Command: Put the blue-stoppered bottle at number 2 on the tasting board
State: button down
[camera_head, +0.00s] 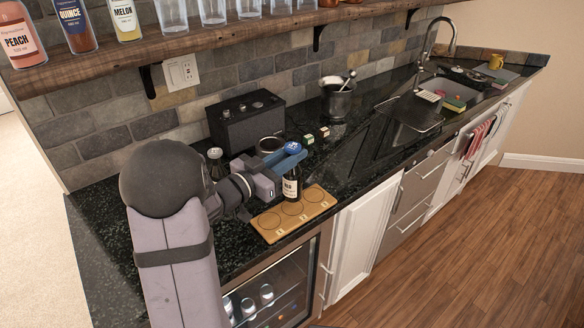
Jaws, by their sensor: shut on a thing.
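A small dark bottle with a pale label (291,187) stands upright in my gripper (288,163), which is shut around its upper part. A blue round top (294,146) shows above the fingers. The fingers are also blue and hide the bottle's neck. The wooden tasting board (270,223) lies on the counter near its front edge, with three ringed spots and small number tags too small to read surely. The bottle's base shows at the back edge of the middle spot; I cannot tell whether it touches the board.
Another bottle with a grey top (214,154) stands left of my gripper, partly hidden by my arm. A black speaker box (246,118), a round dish (269,145), small cubes (308,139) and a metal bucket (338,103) stand behind. The counter right of the board is clear.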

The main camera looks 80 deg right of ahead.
jog(key=shift+f+p, duration=0.35)
jog(key=shift+f, duration=1.8)
jog(key=c, duration=1.6)
grip_release()
jog(key=shift+c, duration=0.2)
jog(key=b+v, duration=0.3)
jog(key=v, duration=0.9)
